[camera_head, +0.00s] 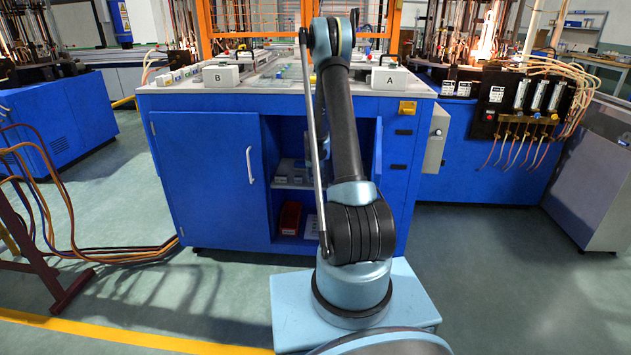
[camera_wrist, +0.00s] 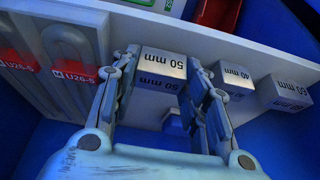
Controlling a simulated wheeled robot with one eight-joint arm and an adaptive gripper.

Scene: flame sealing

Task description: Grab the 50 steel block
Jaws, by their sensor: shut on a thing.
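The 50 mm steel block (camera_wrist: 165,63), a grey block with its label upside down, is in the upper middle of the wrist view. My gripper (camera_wrist: 163,73) has one finger on each side of it and is shut on it. The block is at the pale shelf; I cannot tell whether it still touches it. In the head view my arm reaches down toward the open cabinet, and the gripper and this block are hidden behind the arm.
A 40 mm block (camera_wrist: 235,78) and another block (camera_wrist: 285,93) stand right of my gripper. Red-marked U-shaped parts (camera_wrist: 72,55) lie on the left. In the head view, the blue cabinet (camera_head: 205,175) has an open bay with a red bin (camera_head: 290,218) below the shelf.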

